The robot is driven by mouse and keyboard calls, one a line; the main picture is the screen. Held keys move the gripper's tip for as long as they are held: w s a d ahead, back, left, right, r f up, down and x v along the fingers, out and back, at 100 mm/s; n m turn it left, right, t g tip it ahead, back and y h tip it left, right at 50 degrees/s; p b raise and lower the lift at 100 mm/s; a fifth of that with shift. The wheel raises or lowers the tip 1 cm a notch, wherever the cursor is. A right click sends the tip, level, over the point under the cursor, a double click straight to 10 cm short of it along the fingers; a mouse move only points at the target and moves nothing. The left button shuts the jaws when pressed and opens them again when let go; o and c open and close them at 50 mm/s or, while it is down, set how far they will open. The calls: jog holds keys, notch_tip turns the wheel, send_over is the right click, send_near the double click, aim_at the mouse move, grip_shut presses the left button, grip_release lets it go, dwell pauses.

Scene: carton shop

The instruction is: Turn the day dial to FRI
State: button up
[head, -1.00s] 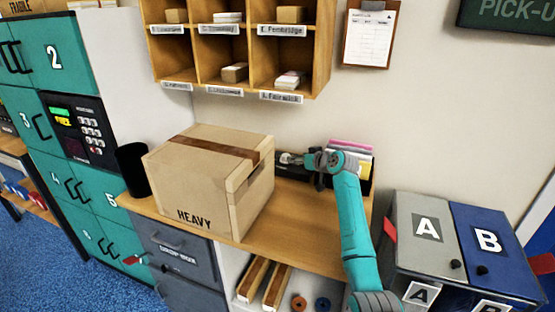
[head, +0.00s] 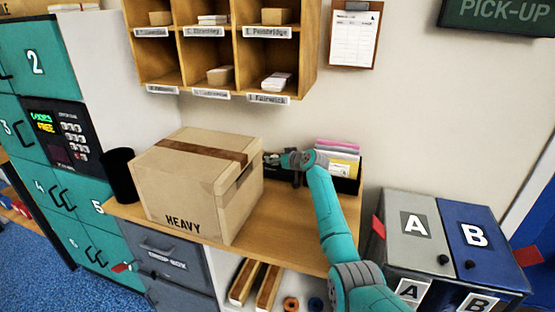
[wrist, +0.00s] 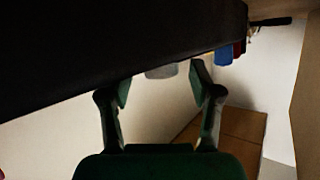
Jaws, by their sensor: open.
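I cannot make out the day dial in either view. My gripper (head: 273,160) is at the back of the wooden counter, just right of the HEAVY carton (head: 185,185), near the wall and the black tray. The carton partly hides what lies around the gripper. In the wrist view my gripper (wrist: 161,86) is open, its two dark green fingers apart. A small grey rounded thing (wrist: 161,71) shows between the fingertips, partly covered by a large black surface. I cannot tell what it is.
The wooden counter (head: 290,232) has bare room right of the carton. A black tray with coloured papers (head: 340,160) stands behind my arm. A black cup (head: 118,175) is left of the carton. Pigeonholes (head: 310,60) hang above. Bins A and B (head: 415,225) stand right.

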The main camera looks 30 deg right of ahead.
jog(key=c, duration=1.1)
jog(key=shift+c, duration=0.2)
jog(key=shift+a, duration=0.1)
jog(key=shift+a+m+h, duration=0.25)
jog(key=shift+m+h, duration=0.95)
jog(key=shift+h, duration=0.2)
jog(key=shift+w+a+f+m+g+h, duration=0.1)
jog(key=shift+m+g+h, duration=0.35)
jog(key=shift+m+h, duration=0.5)
jog(key=shift+a+m+g+h, duration=0.1)
jog(key=shift+m+g+h, duration=0.35)
jog(key=shift+m+h, duration=0.45)
jog(key=shift+h, duration=0.35)
